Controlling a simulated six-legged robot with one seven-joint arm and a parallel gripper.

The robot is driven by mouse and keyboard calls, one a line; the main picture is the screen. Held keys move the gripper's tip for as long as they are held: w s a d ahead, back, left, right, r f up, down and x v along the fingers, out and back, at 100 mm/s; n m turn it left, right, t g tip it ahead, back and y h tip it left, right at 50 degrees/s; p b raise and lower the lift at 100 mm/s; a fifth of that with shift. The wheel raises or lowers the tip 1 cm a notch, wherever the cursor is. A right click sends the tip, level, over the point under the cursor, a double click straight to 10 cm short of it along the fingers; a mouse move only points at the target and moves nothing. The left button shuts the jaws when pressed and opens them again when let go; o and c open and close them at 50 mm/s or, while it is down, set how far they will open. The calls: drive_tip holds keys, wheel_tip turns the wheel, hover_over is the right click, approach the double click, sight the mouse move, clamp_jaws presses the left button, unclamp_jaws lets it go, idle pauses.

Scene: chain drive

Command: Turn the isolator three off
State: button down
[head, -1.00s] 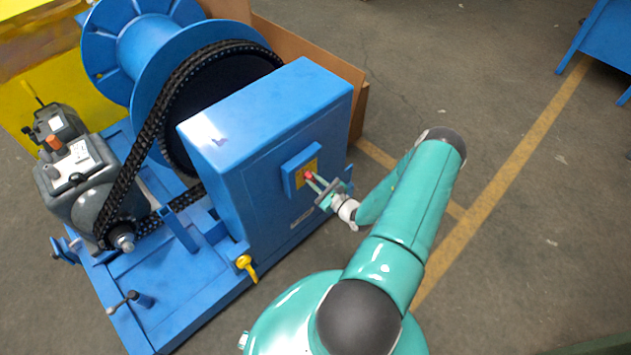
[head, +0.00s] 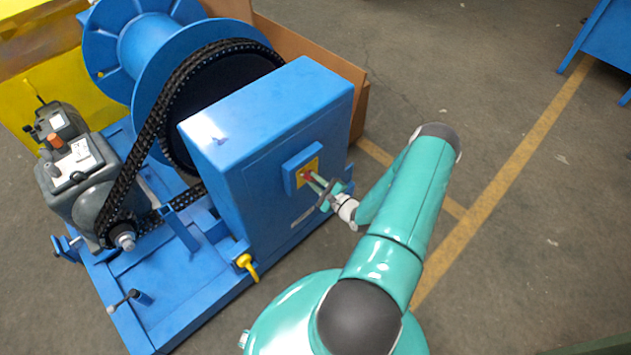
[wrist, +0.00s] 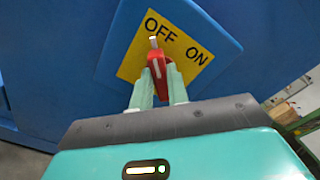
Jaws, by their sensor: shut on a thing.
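The isolator is a red rotary handle (wrist: 157,66) on a yellow plate (wrist: 131,65) marked OFF and ON, fixed to a blue box (wrist: 213,25). In the wrist view the handle's white pointer is by the OFF lettering, away from ON. My gripper (wrist: 160,74) has one pale green finger on each side of the handle and is shut on it. In the head view my gripper (head: 315,180) reaches the plate (head: 308,169) on the front of the blue cabinet (head: 262,165), and the fingers partly hide the handle (head: 306,175).
A chain (head: 150,135) runs from a sprocket by the grey motor (head: 78,180) to the big wheel beside the blue drum (head: 145,40). A yellow hook-shaped part (head: 247,266) is at the cabinet's lower corner.

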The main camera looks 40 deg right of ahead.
drive_tip(key=c, duration=1.4)
unclamp_jaws()
drive_tip(key=shift+o, duration=0.2)
drive_tip(key=shift+s, duration=0.15)
drive_tip(key=s, duration=1.3)
drive_tip(key=shift+s+d, duration=0.2)
drive_tip(key=shift+s, duration=0.1)
